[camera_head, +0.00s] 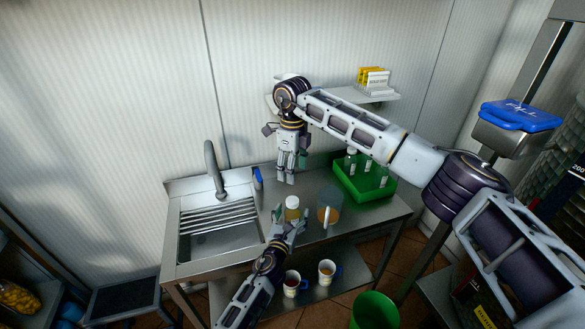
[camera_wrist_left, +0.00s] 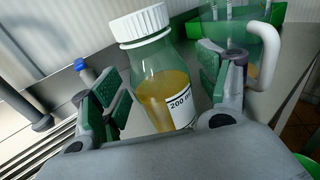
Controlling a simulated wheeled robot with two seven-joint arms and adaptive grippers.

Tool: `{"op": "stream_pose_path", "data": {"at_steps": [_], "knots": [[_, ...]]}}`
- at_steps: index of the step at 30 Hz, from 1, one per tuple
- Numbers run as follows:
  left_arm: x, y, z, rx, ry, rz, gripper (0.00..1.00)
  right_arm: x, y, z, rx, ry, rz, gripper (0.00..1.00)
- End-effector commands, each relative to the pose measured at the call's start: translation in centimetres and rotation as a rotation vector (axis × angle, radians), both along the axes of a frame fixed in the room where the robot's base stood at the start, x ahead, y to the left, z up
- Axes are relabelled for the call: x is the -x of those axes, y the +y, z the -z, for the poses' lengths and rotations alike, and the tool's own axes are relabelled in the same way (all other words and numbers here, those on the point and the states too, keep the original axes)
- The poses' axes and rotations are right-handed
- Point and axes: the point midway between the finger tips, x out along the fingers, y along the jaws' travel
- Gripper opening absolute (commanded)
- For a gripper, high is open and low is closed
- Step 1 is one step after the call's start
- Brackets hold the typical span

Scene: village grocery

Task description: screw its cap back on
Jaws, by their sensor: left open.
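A small clear bottle (camera_head: 292,214) with amber liquid stands on the steel counter. In the left wrist view the bottle (camera_wrist_left: 160,85) has a "200 ml" label and appears tilted. A white ribbed cap (camera_wrist_left: 138,24) sits on its neck; I cannot tell how tight it is. In the head view the cap (camera_head: 292,201) looks pale. My left gripper (camera_head: 289,220) is open, its green-padded fingers on either side of the bottle; it also shows in the left wrist view (camera_wrist_left: 163,92). My right gripper (camera_head: 286,178) points down above the counter, behind the bottle; its opening is unclear.
A jug (camera_head: 330,203) with amber contents and a white handle stands close right of the bottle. A green crate (camera_head: 362,196) with several bottles is behind it. The sink (camera_head: 215,240) and a blue-topped bottle (camera_head: 258,178) are left. Two mugs stand on the lower shelf.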

Motion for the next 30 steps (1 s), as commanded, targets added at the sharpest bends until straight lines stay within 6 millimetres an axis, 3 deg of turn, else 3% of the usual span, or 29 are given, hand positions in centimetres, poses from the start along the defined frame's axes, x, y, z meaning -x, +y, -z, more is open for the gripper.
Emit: {"op": "stream_pose_path", "data": {"at_steps": [30], "knots": [[9.5, 2.6, -0.5, 0.001, 0.000, 0.001, 0.75, 0.0, 0.0, 0.0, 0.000, 0.000, 0.000, 0.61]]}}
